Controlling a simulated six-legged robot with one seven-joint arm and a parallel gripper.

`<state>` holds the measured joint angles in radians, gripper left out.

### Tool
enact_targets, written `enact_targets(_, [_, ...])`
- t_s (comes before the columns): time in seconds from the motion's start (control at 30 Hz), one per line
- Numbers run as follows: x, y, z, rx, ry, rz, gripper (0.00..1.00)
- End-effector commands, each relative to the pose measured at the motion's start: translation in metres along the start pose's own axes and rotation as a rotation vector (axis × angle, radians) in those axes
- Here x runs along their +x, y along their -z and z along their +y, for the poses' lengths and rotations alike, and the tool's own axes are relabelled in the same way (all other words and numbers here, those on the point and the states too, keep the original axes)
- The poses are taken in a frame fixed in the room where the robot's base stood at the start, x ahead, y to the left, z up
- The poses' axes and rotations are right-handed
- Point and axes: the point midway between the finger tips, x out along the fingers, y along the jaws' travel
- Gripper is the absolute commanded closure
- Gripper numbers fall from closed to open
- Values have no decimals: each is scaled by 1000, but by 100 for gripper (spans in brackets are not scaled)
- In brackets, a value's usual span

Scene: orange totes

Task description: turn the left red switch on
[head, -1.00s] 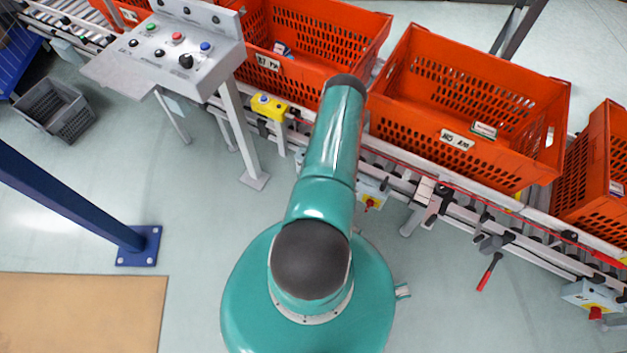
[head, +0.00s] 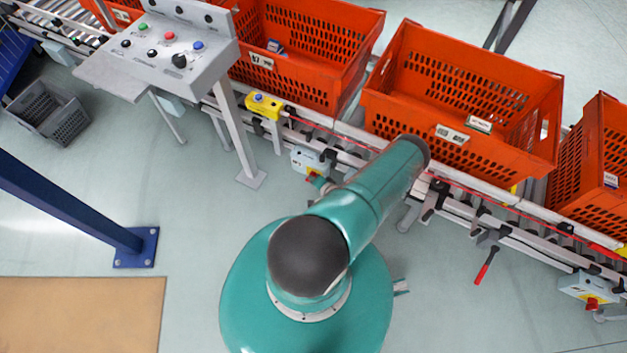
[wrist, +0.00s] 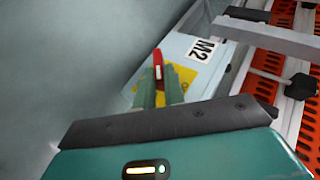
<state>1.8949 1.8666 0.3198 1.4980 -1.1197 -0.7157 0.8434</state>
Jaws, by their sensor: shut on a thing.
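In the wrist view, a red switch handle (wrist: 158,63) stands between the green fingers of my gripper (wrist: 164,80), which is shut on it. The switch sits on a yellow plate on a pale box (wrist: 180,48) labelled M2. In the head view, a pale box (head: 308,160) hangs under the conveyor just left of my arm. A bit of red and green shows at its lower edge. The arm hides most of my gripper there. Another red switch (head: 591,303) is on a box at the far right.
Orange totes (head: 462,140) stand on the roller conveyor behind my arm. A grey control panel (head: 170,50) on a post stands at the upper left. A red-handled lever (head: 487,265) hangs below the rail. The floor at left holds a blue post (head: 75,210) and a grey crate (head: 48,112).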

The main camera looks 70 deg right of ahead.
Motion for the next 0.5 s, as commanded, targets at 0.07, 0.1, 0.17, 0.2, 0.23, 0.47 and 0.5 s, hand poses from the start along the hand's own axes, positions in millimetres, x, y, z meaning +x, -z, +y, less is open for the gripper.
enact_targets(0.07, [0, 2, 3, 20, 55, 5, 100])
enact_targets(0.1, [0, 2, 4, 30, 84, 4, 100])
enact_targets(0.17, [1, 2, 6, 48, 128, 3, 100])
enact_targets(0.2, [1, 2, 7, 60, 159, 2, 100])
enact_targets(0.23, [1, 1, 7, 68, 181, 1, 100])
enact_targets(0.47, [2, 1, 10, 124, 317, 1, 100])
enact_targets(0.5, [3, 1, 11, 132, 333, 0, 100])
